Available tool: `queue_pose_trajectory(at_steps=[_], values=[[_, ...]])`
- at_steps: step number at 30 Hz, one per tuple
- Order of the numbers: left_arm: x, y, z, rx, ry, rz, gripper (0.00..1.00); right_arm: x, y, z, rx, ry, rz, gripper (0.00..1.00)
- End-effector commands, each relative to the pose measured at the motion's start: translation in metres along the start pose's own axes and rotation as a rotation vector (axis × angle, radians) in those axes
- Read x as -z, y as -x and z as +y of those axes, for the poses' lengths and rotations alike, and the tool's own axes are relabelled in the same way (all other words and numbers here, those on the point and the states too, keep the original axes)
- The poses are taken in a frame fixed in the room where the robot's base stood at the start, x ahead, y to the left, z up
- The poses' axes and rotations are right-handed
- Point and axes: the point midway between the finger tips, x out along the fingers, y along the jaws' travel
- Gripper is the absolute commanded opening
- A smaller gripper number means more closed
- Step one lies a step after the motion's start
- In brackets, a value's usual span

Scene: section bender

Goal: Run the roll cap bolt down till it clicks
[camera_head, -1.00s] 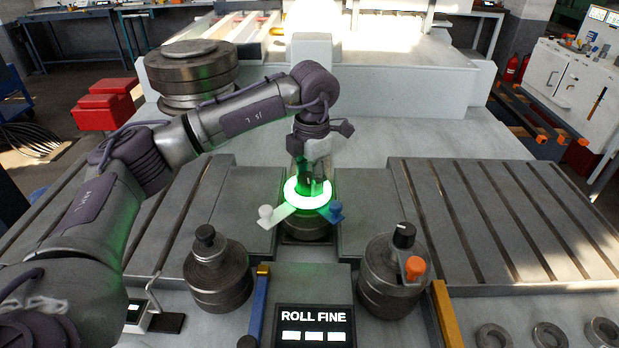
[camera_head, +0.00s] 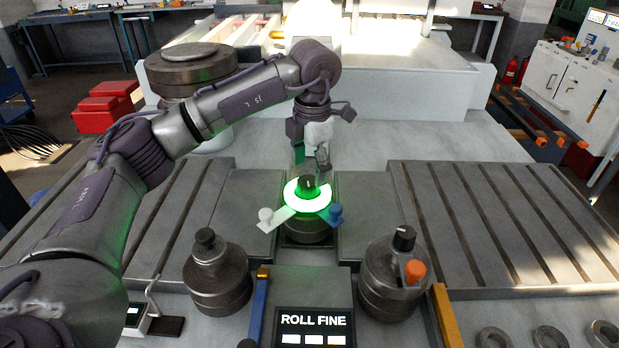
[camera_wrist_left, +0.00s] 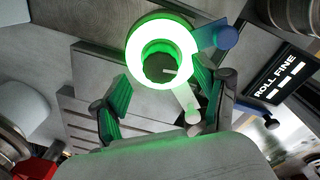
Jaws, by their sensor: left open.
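The roll cap bolt with its black head (camera_head: 308,185) stands in the middle of a glowing green ring on the central roll. The same black bolt head (camera_wrist_left: 160,68) shows inside the ring in the left wrist view, with a pale mark on it. My left gripper (camera_head: 311,157) is open and empty, just above the bolt and apart from it. In the left wrist view its two fingers (camera_wrist_left: 163,103) are spread, with the ring beyond them. A white-knobbed tab and a blue-knobbed tab (camera_head: 335,212) stick out from the ring. My right gripper is not in view.
Two side rolls stand in front: the left one (camera_head: 218,278) with a black knob, the right one (camera_head: 388,285) with black and orange knobs. A display (camera_head: 314,328) reads ROLL FINE with three lit bars. Slotted beds (camera_head: 500,215) flank the middle and look clear.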

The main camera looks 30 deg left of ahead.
Motion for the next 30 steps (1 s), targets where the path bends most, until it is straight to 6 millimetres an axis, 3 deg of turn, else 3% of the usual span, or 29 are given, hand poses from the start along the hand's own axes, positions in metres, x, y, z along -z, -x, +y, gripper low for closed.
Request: queue_pose_trajectory(at_steps=[6, 12, 30], values=[[-0.001, 0.049, 0.000, 0.000, 0.000, -0.004, 0.73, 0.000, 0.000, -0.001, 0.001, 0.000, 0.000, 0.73], [-0.001, 0.074, 0.000, -0.001, -0.001, -0.002, 0.73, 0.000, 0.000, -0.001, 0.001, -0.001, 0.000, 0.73], [0.000, 0.080, 0.000, 0.000, 0.000, -0.001, 0.73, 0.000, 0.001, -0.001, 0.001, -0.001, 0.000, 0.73]])
